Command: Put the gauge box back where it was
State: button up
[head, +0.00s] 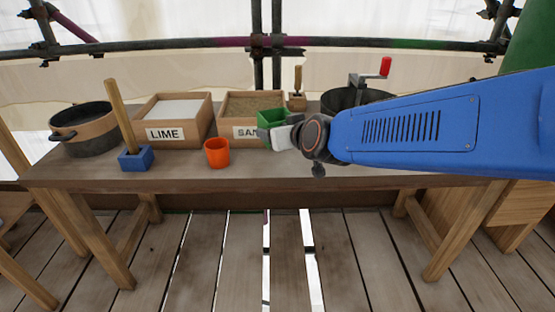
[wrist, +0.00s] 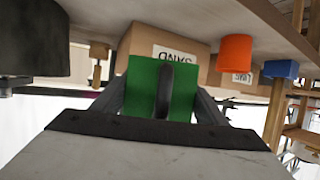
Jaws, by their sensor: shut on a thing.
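The gauge box is a green box (head: 270,119) just in front of the right part of the SAND box in the head view. My gripper (head: 284,132) reaches it from the right and hides part of it. In the wrist view, which is upside down, the green box (wrist: 145,88) with a dark curved handle fills the space between the fingers of my gripper (wrist: 162,100). The gripper is shut on it. I cannot tell whether its underside touches the table.
The wooden table (head: 300,178) holds a LIME box (head: 183,135), a SAND box (head: 225,131), an orange cup (head: 217,152), a blue block with a stick (head: 136,160) and a dark pot (head: 90,135). A dark drum with a red-handled crank (head: 385,67) stands behind my arm.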

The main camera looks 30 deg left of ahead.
aim_at(279, 166)
jog(key=shift+f, duration=4.2)
jog(key=shift+f, duration=0.1)
jog(key=o, duration=1.2)
jog(key=shift+c, duration=0.2)
jog(key=shift+s+d+r, duration=0.1)
jog(key=shift+d+r, duration=0.05)
jog(key=shift+r, duration=0.05)
jog(key=v, duration=1.1)
jog(key=shift+s+d+r, duration=0.15)
jog(key=shift+s+d, duration=0.05)
